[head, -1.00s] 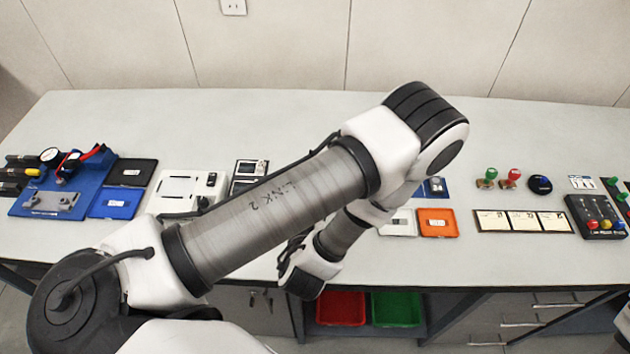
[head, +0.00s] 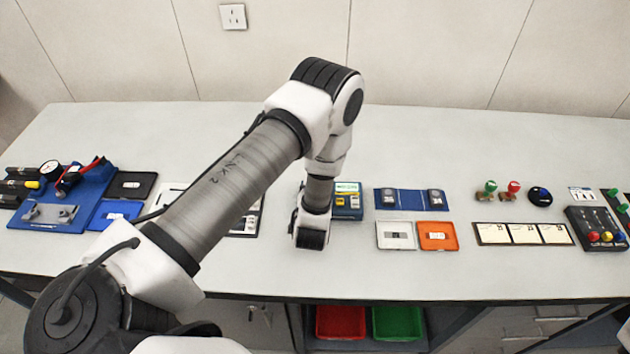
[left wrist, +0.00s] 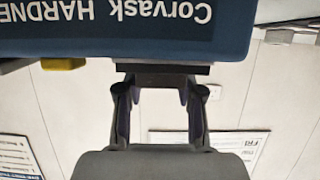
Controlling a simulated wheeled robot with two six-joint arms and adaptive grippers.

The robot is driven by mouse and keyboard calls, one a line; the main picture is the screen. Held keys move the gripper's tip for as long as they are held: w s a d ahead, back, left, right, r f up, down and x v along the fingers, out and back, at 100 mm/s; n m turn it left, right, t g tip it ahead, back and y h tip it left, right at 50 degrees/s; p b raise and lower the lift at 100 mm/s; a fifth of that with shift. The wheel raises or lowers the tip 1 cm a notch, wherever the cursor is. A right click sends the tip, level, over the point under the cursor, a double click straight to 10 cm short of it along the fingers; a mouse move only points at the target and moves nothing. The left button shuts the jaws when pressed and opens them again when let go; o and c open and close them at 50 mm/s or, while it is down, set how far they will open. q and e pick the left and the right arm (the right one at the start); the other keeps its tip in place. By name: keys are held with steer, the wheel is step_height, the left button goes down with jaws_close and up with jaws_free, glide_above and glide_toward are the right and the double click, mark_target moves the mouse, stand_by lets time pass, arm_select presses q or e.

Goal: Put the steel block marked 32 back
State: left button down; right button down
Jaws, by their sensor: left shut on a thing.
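My left gripper (left wrist: 160,92) shows in the left wrist view, shut on a dark block-like piece (left wrist: 160,78) at its fingertips. No mark on that piece is readable, so I cannot confirm it is the block marked 32. The piece is right against, or just in front of, a blue case (left wrist: 60,45) lettered "Corvask HARDNE…", seen upside down; I cannot tell if they touch. In the head view the blue instrument (head: 347,203) stands partly behind my left wrist, which hides the gripper. A blue holder (head: 411,200) with two grey pieces lies to its right.
A white tray (head: 381,244) with a grey piece and an orange tray (head: 425,246) with a white label lie near the front. The back of the bench is mostly clear.

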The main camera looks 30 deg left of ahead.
arm_select(q)
steer(key=shift+f+b, duration=0.2)
steer(key=shift+b, duration=0.2)
steer(key=c, duration=0.7)
jaws_free()
